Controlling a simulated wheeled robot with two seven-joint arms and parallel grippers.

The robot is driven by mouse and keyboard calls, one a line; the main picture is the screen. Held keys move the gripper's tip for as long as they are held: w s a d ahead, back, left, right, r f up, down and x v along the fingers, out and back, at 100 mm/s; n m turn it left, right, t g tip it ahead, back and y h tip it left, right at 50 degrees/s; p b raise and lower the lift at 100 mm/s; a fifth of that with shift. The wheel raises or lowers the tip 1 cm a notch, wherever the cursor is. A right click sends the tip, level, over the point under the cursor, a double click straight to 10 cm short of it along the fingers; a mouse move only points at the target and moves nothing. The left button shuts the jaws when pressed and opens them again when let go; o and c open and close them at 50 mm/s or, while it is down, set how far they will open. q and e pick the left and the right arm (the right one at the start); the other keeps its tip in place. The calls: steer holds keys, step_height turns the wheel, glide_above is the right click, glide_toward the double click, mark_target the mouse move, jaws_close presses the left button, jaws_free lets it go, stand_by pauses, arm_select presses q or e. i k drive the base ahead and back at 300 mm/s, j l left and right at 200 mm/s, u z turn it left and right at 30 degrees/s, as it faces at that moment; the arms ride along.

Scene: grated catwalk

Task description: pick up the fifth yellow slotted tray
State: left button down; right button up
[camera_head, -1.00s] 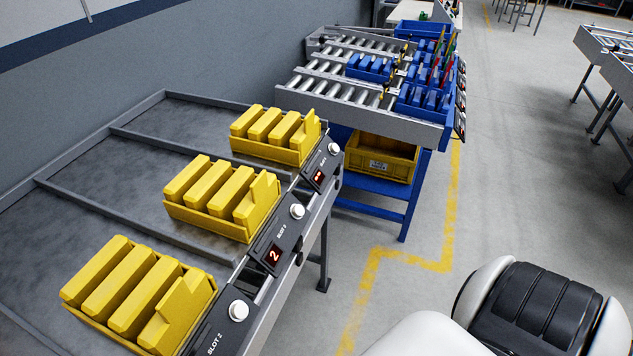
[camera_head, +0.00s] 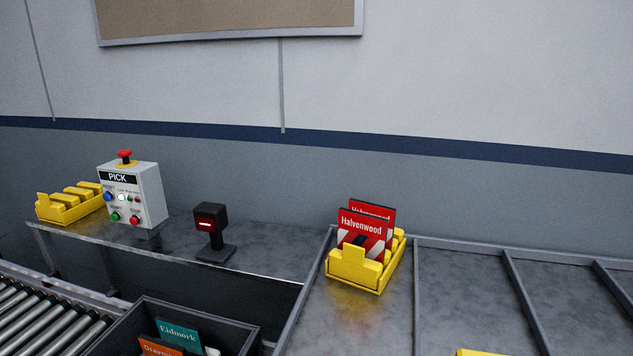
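A yellow slotted tray (camera_head: 355,270) stands on the grey metal surface right of centre, with red "Halvenwood" cards (camera_head: 362,226) upright in its slots. Another yellow slotted tray (camera_head: 66,210) sits at the far left beside the PICK box, and no cards show in it. Only the top edge of a third yellow piece (camera_head: 478,352) shows at the bottom edge. I cannot tell which of these is the fifth tray. Neither gripper is in view.
The PICK control box (camera_head: 134,195) and a black scanner (camera_head: 211,230) stand on the left shelf. A dark bin (camera_head: 140,312) with teal and orange cards is below, beside a roller conveyor (camera_head: 50,325). Grey dividers (camera_head: 525,300) split the right surface, whose visible lanes look mostly clear.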

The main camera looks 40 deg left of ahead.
mark_target(65, 208)
steer(key=u, duration=2.7)
steer(key=z, duration=1.15)
steer(key=j+z, duration=0.45)
steer(key=k+j+z, duration=0.1)
steer(key=z, duration=0.35)
steer(key=k+j+z, duration=0.15)
steer(key=j+z, duration=0.25)
steer(key=k+j+z, duration=0.15)
steer(key=z, duration=0.3)
steer(key=k+j+z, duration=0.25)
steer(key=z, duration=0.2)
steer(key=k+j+z, duration=0.25)
steer(key=z, duration=0.2)
steer(key=k+j+z, duration=0.25)
steer(key=z, duration=0.2)
steer(key=k+j+z, duration=0.1)
steer(key=k+z, duration=0.35)
steer(key=k+u, duration=0.1)
steer(key=k, duration=0.5)
steer(key=k+j+u, duration=0.1)
steer(key=k, duration=0.45)
steer(key=k+j, duration=0.15)
steer(key=k, duration=0.45)
steer(key=u, duration=0.05)
